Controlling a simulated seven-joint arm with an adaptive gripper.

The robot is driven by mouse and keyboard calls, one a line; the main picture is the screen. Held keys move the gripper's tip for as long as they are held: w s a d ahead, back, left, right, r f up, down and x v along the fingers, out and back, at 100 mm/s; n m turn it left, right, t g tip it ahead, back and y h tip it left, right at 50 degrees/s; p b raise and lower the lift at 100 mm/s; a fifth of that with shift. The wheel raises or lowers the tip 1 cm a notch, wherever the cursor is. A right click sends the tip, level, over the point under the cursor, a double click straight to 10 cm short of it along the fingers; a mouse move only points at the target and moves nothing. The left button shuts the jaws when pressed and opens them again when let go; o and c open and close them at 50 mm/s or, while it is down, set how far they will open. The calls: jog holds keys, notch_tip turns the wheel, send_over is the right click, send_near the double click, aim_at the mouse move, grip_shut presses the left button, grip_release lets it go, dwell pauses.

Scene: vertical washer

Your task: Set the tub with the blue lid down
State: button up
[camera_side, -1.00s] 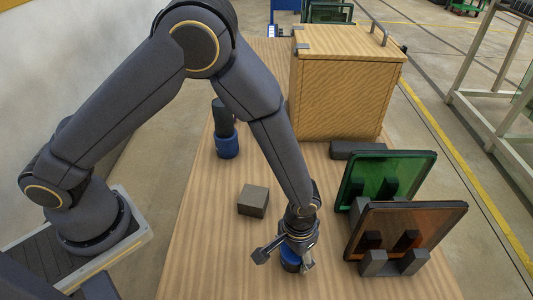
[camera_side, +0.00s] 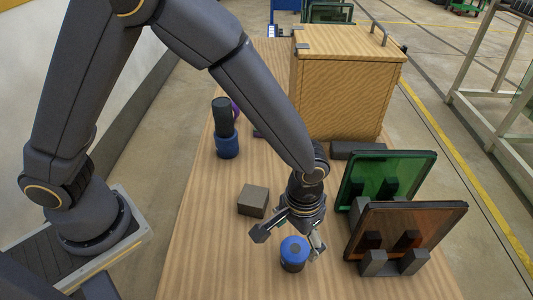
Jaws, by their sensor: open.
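The tub with the blue lid (camera_side: 293,253) stands upright on the wooden table (camera_side: 220,270), near its front. Its lid is blue and its body is dark. My gripper (camera_side: 289,243) is open, with its fingers spread above and behind the tub. One finger is to the left of the tub and the other is close to its right side. Whether a finger touches the tub I cannot tell.
A grey block (camera_side: 253,200) lies left of my gripper. A dark bottle with a blue base (camera_side: 226,130) stands farther back, with a purple item (camera_side: 235,108) partly behind it. Green (camera_side: 390,178) and orange (camera_side: 408,230) panels stand in holders at right. A wooden box (camera_side: 345,95) is at the back.

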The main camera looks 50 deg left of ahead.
aim_at(294, 245)
jog(key=w+a+r+t+h, duration=0.1)
jog(key=a+r, duration=0.4)
jog(key=r, duration=0.3)
jog(key=a+r+t, duration=0.1)
jog(key=a+r, duration=0.4)
jog(key=r, duration=0.3)
jog(key=s+a+r+t, duration=0.1)
jog(key=s+a+r, duration=0.3)
jog(key=a, duration=0.3)
jog(key=s+a+r+n+t+y, duration=0.1)
jog(key=s+a+r+t, duration=0.1)
jog(key=s+a+r, duration=0.2)
jog(key=s+a, duration=0.2)
jog(key=a, duration=0.2)
jog(key=shift+r+t, duration=0.2)
jog(key=shift+t, duration=0.1)
